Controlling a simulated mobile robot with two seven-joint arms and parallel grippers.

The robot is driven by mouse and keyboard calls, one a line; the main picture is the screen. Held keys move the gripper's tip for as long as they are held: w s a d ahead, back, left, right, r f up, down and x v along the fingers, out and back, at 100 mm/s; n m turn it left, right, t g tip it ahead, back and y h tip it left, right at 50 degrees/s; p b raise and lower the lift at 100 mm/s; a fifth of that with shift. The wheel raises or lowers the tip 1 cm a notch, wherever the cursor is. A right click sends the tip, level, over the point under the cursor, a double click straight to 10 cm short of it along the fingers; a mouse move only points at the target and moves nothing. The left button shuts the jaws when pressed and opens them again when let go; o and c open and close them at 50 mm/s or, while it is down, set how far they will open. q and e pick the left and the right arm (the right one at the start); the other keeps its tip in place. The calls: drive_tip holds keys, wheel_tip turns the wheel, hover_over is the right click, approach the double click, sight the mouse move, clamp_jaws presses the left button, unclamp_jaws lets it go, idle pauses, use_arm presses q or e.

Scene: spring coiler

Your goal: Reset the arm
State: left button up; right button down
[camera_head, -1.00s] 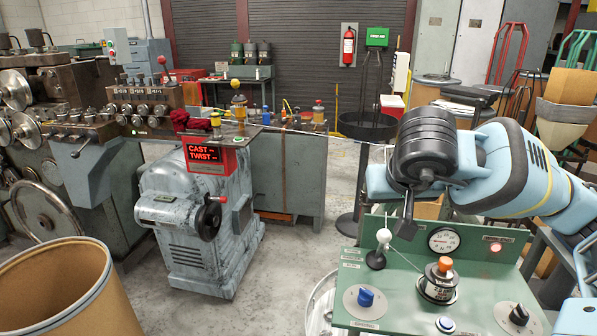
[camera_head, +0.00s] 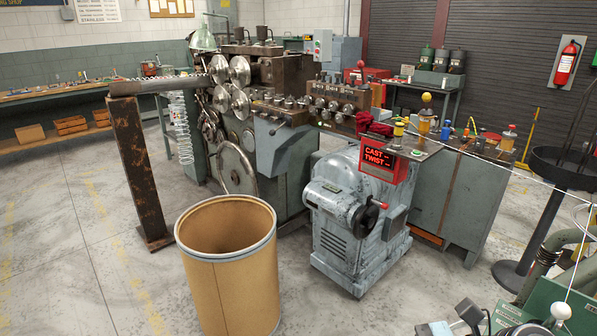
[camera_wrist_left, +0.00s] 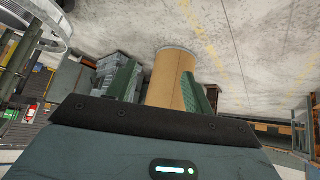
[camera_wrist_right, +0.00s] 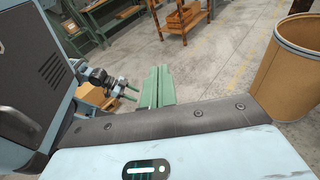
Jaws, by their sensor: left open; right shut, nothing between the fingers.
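My left gripper (camera_wrist_left: 160,72) shows in the left wrist view with its two green fingers apart and nothing between them. Beyond the fingers stands a tan drum (camera_wrist_left: 172,75), apart from them. My right gripper (camera_wrist_right: 158,72) shows in the right wrist view with its green fingers together and empty, above the floor. Neither gripper can be clearly made out in the head view. Small grey and black parts at its lower right edge are too cut off to name.
The open tan drum (camera_head: 228,285) stands in front of the coiling machine (camera_head: 270,120). A rusty post (camera_head: 138,165) is left of it. A grey unit with a red CAST/TWIST display (camera_head: 378,163) stands right. A green panel (camera_head: 545,300) is at lower right. The left floor is clear.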

drive_tip(key=s+d+f+n+t+h+p, duration=0.15)
drive_tip(key=d+f+n+t+h, duration=0.4)
drive_tip(key=f+n, duration=0.7)
drive_tip(key=s+d+f+n+t+h+p, duration=0.1)
drive_tip(key=s+d+f+n+t+h, duration=0.15)
drive_tip(key=f+n+t+h, duration=0.95)
use_arm(q)
drive_tip(key=w+r+t+p, duration=0.1)
drive_tip(key=w+r, duration=0.2)
drive_tip(key=r, duration=0.2)
drive_tip(key=shift+w+a, duration=0.3)
drive_tip(key=shift+w, duration=0.1)
use_arm(e)
drive_tip(key=s+a+f+m+g+y, duration=0.1)
drive_tip(key=s+f+m+g+y, duration=0.2)
drive_tip(key=s+g, duration=0.7)
drive_tip(key=s+f, duration=0.2)
drive_tip(key=s, duration=0.1)
drive_tip(key=shift+s+a+y, duration=0.15)
drive_tip(key=shift+s+y, duration=0.05)
drive_tip(key=shift+y, duration=0.15)
use_arm(q)
drive_tip(key=shift+r, duration=0.1)
use_arm(e)
drive_tip(key=shift+f, duration=0.1)
